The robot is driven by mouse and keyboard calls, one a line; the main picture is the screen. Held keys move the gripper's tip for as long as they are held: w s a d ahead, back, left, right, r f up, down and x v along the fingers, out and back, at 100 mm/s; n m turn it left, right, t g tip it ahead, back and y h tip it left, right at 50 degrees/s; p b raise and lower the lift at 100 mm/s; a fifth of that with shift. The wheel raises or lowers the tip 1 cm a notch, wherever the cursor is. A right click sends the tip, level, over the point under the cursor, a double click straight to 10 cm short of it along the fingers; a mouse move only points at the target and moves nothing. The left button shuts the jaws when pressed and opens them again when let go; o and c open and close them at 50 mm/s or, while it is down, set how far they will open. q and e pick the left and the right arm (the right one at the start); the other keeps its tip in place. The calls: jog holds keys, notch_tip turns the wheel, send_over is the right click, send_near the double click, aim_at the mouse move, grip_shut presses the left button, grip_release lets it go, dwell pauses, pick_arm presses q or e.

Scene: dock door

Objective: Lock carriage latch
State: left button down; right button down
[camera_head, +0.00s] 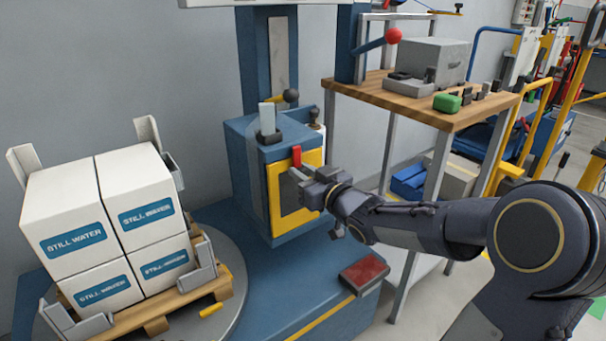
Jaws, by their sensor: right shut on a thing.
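The blue carriage (248,157) sits on the front of a blue mast, with a yellow-framed dark panel (274,190) on its right face. The red carriage latch (297,156) stands upright at the top of this panel. My right gripper (298,176) reaches in from the right and is shut on the latch. Its fingers and hand cover the lower part of the latch and some of the panel. My left gripper is out of view.
Cartons labelled STILL WATER (70,206) stand on a wooden pallet (150,322) on a round turntable (226,318) at the left. A red pedal (364,273) lies on the blue base. A wooden-topped bench (420,101) with tools stands behind my right arm.

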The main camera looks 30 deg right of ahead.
jog(key=c, duration=1.4)
grip_release()
jog(key=shift+o, duration=0.2)
jog(key=shift+s+d, duration=0.1)
jog(key=shift+s, duration=0.05)
jog(key=s+p, duration=0.2)
jog(key=s, duration=0.5)
jog(key=shift+s+d, duration=0.25)
jog(key=shift+s, duration=0.05)
